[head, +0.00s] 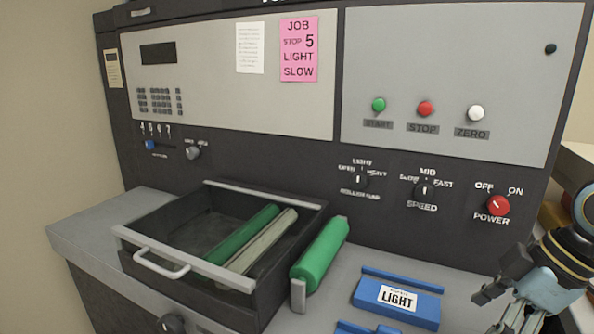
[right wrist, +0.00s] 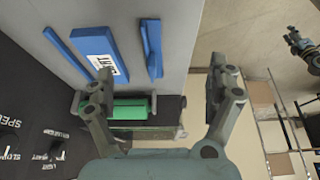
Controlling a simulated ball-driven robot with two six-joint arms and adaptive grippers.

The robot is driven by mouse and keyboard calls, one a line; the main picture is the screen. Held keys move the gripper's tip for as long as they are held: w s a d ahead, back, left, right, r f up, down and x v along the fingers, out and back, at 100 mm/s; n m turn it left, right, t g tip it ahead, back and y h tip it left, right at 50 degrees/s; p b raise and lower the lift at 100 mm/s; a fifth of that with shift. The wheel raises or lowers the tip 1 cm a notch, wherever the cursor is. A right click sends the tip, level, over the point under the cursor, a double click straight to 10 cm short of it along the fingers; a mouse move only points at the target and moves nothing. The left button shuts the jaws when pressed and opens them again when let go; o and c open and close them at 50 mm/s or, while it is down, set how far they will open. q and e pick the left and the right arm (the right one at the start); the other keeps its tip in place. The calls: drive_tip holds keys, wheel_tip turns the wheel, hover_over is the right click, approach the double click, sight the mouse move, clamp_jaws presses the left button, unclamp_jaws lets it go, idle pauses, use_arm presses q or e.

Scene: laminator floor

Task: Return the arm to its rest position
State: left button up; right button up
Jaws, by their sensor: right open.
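My right gripper (head: 503,310) is at the lower right of the head view, beside the counter and below the power knob. It is open and empty; its two fingers (right wrist: 160,88) stand wide apart in the right wrist view. A green roller (right wrist: 130,109) shows between and beyond them, not touched. My left gripper is not in the head view. A small dark arm end (right wrist: 303,48) at the right wrist view's right edge may be mine, but its jaws are too small to read.
The dark panel has a red power knob (head: 498,205) and a pink job card (head: 299,50). An open drawer (head: 165,262) holds a green and a grey roller. A green roller (head: 321,254) lies beside it.

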drive_tip(key=s+a+f+m+t+h, duration=0.1)
drive_tip(key=s+a+m+h, duration=0.1)
drive_tip(key=s+m, duration=0.45)
drive_tip(key=s+a+f+m+h, duration=0.15)
drive_tip(key=s+m, duration=0.25)
drive_tip(key=s, duration=0.6)
drive_tip(key=s+d+f+b, duration=0.1)
drive_tip(key=f+b, duration=0.2)
drive_tip(key=f, duration=0.9)
drive_tip(key=s+d+f+g+b, duration=0.1)
drive_tip(key=f+b, duration=0.1)
drive_tip(key=f, duration=1)
drive_tip(key=s+d+f+b, duration=0.1)
drive_tip(key=s+f+b, duration=0.15)
drive_tip(key=f, duration=1.05)
use_arm(q)
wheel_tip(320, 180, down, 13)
drive_tip(key=b, duration=0.5)
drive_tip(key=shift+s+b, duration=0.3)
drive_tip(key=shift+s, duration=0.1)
use_arm(e)
drive_tip(key=s+d+f+g, duration=0.1)
drive_tip(key=s+f, duration=1.5)
drive_tip(key=f, duration=0.2)
drive_tip(key=shift+s+m+h, duration=0.15)
drive_tip(key=shift+m+h, duration=0.2)
drive_tip(key=shift+h, duration=0.1)
